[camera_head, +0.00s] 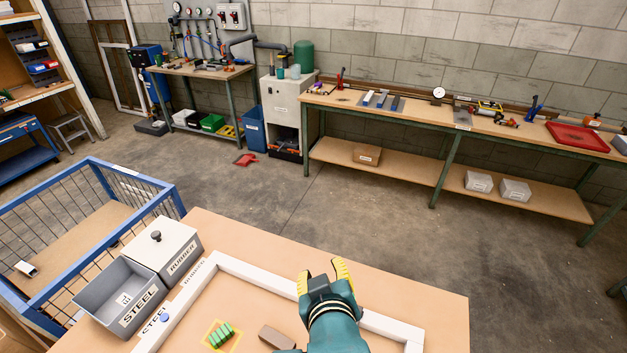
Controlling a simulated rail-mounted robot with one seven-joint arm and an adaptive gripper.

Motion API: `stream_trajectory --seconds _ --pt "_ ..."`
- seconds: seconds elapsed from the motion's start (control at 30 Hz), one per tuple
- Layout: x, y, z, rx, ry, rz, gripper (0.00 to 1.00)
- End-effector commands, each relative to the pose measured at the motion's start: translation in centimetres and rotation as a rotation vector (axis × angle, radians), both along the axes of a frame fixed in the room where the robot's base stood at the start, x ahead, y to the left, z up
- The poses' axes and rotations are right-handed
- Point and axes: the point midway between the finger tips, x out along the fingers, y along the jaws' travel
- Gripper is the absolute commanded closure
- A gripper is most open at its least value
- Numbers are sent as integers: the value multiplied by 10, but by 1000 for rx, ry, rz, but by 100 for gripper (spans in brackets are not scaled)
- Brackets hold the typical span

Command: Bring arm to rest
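My gripper (322,272) is at the lower middle of the head view, at the end of my teal arm. Its two yellow fingers stand apart with nothing visible between them. It is over the tan table (445,310), near the far bar of a white frame (265,276). My arm hides part of the frame and table. Inside the frame, several green pieces (220,335) lie on a yellow-edged square, left of my arm. A brown block (276,337) lies between them and my arm.
A grey bin marked STEEL (98,292) and a lidded box marked RUBBER (163,240) stand at the table's left. A blue wire cage (62,282) is beyond them. A long workbench (480,127) lines the back wall. Open floor (330,205) lies between.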

Motion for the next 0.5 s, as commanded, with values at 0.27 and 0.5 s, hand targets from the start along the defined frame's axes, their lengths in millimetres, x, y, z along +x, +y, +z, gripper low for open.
stream_trajectory --seconds 0.27,0.5 --pt "-61 -56 192 195 -611 -146 54" --pt "-111 -55 315 403 -896 -133 54"
